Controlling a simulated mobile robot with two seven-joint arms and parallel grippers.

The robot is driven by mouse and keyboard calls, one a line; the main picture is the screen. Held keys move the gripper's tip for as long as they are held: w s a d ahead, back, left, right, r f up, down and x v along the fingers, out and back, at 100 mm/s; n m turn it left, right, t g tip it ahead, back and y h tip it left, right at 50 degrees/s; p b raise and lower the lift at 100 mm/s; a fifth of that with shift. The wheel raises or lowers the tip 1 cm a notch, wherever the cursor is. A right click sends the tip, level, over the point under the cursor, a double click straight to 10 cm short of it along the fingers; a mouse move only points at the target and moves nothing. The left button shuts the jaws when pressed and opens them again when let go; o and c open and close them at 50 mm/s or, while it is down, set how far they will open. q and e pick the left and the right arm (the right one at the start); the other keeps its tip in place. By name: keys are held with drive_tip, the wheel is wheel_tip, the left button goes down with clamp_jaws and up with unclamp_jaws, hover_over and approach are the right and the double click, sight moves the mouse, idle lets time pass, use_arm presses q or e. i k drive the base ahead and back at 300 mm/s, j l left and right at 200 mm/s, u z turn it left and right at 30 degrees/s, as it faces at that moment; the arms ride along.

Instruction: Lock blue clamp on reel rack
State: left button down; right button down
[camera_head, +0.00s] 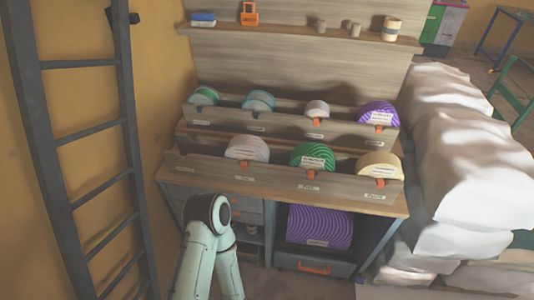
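The wooden reel rack (185,166) has two tiers holding several reels. The upper tier holds a teal-and-green reel (204,96), a teal reel (258,101), a pale reel (317,108) and a purple reel (378,113). The lower tier holds a whitish reel (247,149), a green reel (313,156) and a cream reel (379,165). Orange clamps (380,183) show on the front rails below some reels. A small dark piece (257,115) is below the teal reel; its colour is unclear. I cannot make out a blue clamp. Neither gripper shows; one pale-green arm of mine is at the bottom.
A shelf (290,35) above holds a blue stack (203,18), an orange item (249,13) and small cups. A large purple roll (320,227) sits under the rack's counter. A dark ladder (85,130) stands left; white sacks (445,130) are piled right.

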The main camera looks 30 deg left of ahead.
sight(359, 279)
drive_tip(key=u, duration=0.5)
drive_tip(key=l+u, duration=0.25)
drive_tip(key=u, duration=0.15)
drive_tip(key=l+u, duration=0.25)
drive_tip(key=u, duration=0.2)
drive_tip(key=k+l+u, duration=0.1)
drive_tip(key=l+u, duration=0.15)
drive_tip(key=u, duration=0.15)
drive_tip(key=k+l+u, duration=0.25)
drive_tip(key=l, duration=0.2)
drive_tip(key=k+l+u, duration=0.25)
drive_tip(key=l, duration=1.1)
